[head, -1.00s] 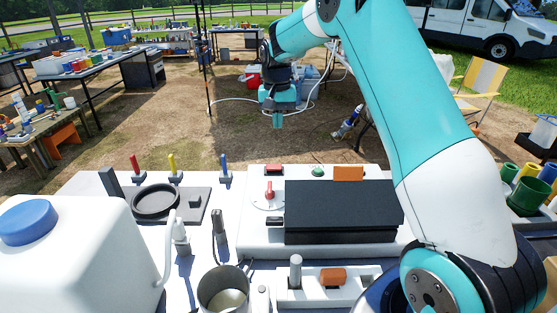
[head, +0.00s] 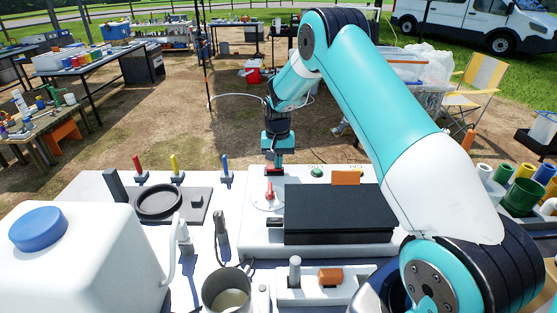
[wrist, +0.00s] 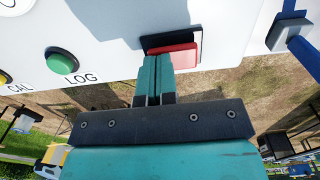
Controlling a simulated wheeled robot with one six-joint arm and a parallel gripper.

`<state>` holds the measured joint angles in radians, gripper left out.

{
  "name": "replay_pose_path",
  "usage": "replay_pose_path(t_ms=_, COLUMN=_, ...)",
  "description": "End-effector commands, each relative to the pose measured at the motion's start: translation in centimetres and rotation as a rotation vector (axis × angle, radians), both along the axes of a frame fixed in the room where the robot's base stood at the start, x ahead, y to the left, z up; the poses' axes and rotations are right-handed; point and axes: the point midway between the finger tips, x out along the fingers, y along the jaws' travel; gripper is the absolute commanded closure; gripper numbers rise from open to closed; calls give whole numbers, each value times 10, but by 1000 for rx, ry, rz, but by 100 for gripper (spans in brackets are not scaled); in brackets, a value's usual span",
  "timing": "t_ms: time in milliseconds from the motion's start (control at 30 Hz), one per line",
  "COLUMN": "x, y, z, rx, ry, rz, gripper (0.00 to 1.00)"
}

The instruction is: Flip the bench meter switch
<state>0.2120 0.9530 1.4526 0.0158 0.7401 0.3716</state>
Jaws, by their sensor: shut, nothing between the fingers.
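The bench meter (head: 262,236) is a white box with a dark panel on top. Its switch (wrist: 176,52) is a red rocker in a dark frame, seen in the wrist view. My gripper (wrist: 156,58) is shut and empty, with its teal fingertips at the rocker's edge. I cannot tell whether they touch it. In the head view my gripper (head: 274,172) points down over the meter's back left corner and hides most of the switch.
Red, yellow and blue (head: 225,165) handles stand to the left. A white jug (head: 80,260) fills the front left.

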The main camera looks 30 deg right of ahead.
Motion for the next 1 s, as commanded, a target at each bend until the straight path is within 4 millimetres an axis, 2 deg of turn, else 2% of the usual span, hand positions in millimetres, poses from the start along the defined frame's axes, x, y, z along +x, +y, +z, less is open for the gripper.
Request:
replay_pose_path(t_ms=267, x=-1, y=-2, z=-7, rx=0, ry=0, rz=0, gripper=100)
replay_pose_path(t_ms=1000, x=7, y=11, z=1, rx=1, ry=2, rz=1, gripper=100)
